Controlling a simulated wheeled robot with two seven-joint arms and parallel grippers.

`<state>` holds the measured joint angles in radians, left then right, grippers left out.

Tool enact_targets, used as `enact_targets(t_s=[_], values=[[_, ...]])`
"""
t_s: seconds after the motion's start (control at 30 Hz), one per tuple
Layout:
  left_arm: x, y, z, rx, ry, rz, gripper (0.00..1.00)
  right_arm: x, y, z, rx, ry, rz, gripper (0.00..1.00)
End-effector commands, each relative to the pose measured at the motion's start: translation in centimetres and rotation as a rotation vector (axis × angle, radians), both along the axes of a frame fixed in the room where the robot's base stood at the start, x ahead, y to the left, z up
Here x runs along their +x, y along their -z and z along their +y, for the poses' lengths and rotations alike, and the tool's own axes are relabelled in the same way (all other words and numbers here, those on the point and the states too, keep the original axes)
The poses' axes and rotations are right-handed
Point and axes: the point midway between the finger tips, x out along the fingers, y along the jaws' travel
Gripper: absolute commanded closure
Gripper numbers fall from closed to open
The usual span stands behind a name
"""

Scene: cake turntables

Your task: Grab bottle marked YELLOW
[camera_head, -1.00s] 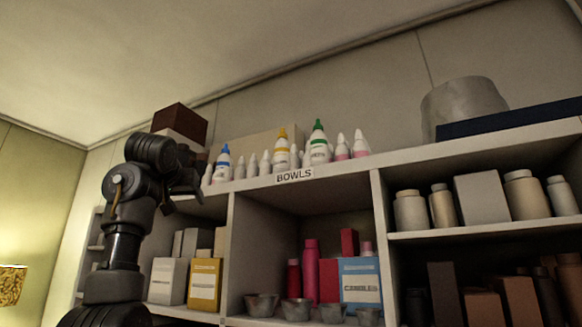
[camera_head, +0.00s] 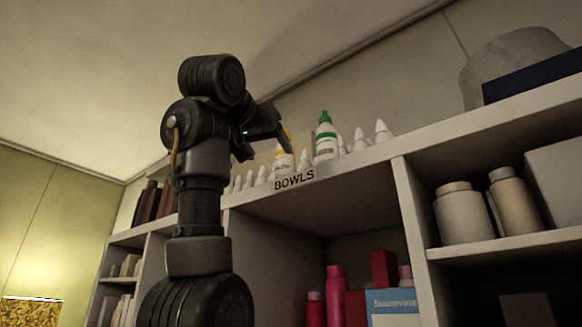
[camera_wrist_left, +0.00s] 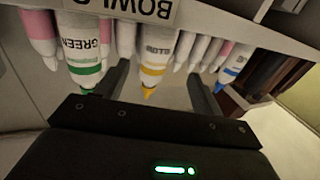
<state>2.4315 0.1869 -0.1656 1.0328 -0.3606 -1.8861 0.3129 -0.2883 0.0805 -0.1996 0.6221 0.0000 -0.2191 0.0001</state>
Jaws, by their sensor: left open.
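The bottle marked YELLOW (camera_head: 283,165) is white with a yellow cap and stands on the top shelf above the BOWLS sign. In the left wrist view, which is upside down, the yellow bottle (camera_wrist_left: 155,48) lies between the two fingers. My left gripper (camera_head: 266,138) is open, at the height of its cap; the gripper also shows in the wrist view (camera_wrist_left: 158,72). The fingers do not appear to touch the bottle. The green-capped bottle (camera_head: 326,141) stands just to its right. A blue-capped bottle (camera_wrist_left: 232,62) shows in the wrist view. My right gripper is not in view.
Small white-tipped bottles (camera_head: 360,140) stand close on both sides of the yellow one. The shelf front carries the BOWLS sign (camera_head: 295,180). A grey round container (camera_head: 500,60) and a dark blue box (camera_head: 535,75) sit farther right. Brown boxes (camera_head: 152,203) are at the left.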

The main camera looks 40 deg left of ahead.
Motion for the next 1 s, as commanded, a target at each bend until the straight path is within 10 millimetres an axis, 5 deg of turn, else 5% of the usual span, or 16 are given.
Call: enact_targets(t_s=[0.23, 0.63, 1.0], values=[[3.9, -0.3, 1.3, -0.001, -0.001, 0.006, 0.32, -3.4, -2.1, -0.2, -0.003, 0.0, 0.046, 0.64], [6.0, -0.3, 2.1, 0.0, -0.003, 0.004, 0.32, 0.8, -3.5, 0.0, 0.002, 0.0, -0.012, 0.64], [10.2, -0.4, 3.2, -0.001, -0.003, 0.005, 0.32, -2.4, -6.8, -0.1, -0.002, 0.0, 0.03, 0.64]])
